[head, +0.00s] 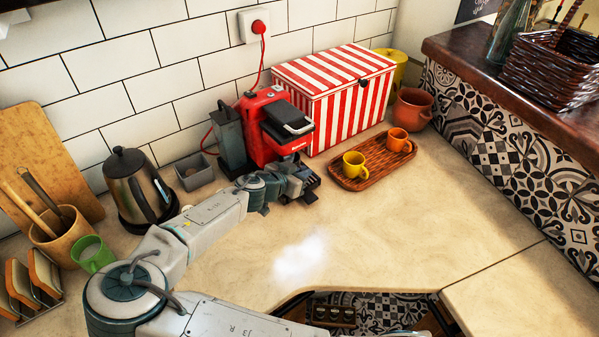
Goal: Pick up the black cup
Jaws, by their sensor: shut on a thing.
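My gripper (307,186) is low over the counter, just in front of the red coffee machine (262,125). It is shut on a small dark thing that appears to be the black cup. The cup is almost wholly hidden by the gripper and blends with its dark fingers, so its outline and tilt cannot be told. No other black cup shows clearly on the counter.
A red-striped box (345,110) stands behind. A kettle (140,187) and green mug (92,254) stand left. The front counter is clear.

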